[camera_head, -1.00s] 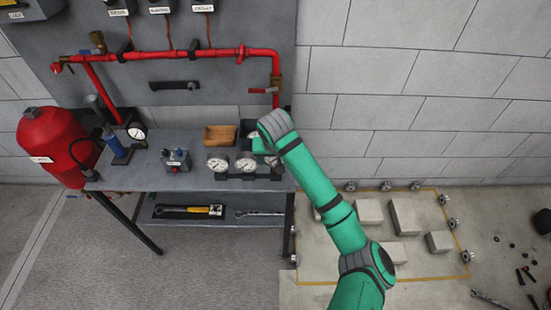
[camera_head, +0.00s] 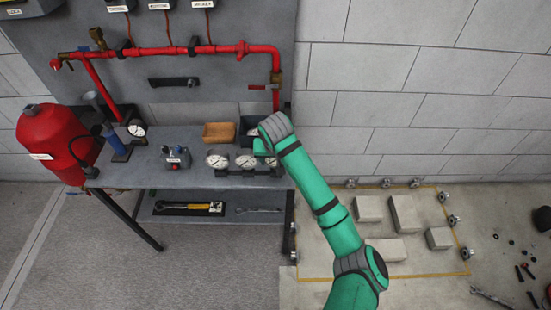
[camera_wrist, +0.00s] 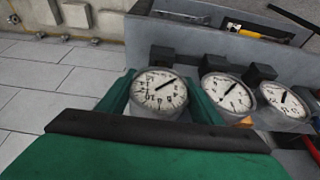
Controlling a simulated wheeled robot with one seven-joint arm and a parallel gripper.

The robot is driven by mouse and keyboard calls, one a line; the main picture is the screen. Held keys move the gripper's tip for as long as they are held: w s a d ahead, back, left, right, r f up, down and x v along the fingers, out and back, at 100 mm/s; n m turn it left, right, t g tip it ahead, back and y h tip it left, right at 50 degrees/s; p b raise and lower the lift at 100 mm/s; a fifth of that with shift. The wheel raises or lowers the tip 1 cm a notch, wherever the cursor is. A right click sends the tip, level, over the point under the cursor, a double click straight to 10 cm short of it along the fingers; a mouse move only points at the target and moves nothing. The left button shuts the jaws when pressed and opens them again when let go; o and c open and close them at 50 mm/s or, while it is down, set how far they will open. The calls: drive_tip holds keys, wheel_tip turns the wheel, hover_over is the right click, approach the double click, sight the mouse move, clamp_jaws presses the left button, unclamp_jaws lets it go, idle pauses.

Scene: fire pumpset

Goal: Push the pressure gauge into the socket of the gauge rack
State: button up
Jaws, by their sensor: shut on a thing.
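My gripper (camera_wrist: 161,104) is shut on a round white-faced pressure gauge (camera_wrist: 158,88), one green finger on each side of it. In the head view my arm's end partly covers this gauge (camera_head: 271,162) at the right end of the black gauge rack (camera_head: 235,173). Two similar gauges stand in the rack to its left, a middle one (camera_head: 246,161) and a left one (camera_head: 217,160). In the wrist view these two are to the right of the held gauge. The socket under the held gauge is hidden, so I cannot tell how deep it sits.
On the grey bench, a wooden tray (camera_head: 219,133) and a dark bin (camera_head: 252,122) stand behind the rack. A grey box with knobs (camera_head: 176,158) is left of it. A red pipe (camera_head: 190,52) runs along the panel above. The bench's right edge is close to my gripper.

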drive_tip(key=shift+f, duration=0.35)
drive_tip(key=o, duration=2)
drive_tip(key=shift+s, duration=0.1)
drive_tip(key=v, duration=1)
drive_tip(key=shift+s+d+r, duration=0.15)
drive_tip(key=shift+d+r, duration=0.05)
drive_tip(key=shift+r, duration=0.2)
drive_tip(key=shift+a, duration=0.15)
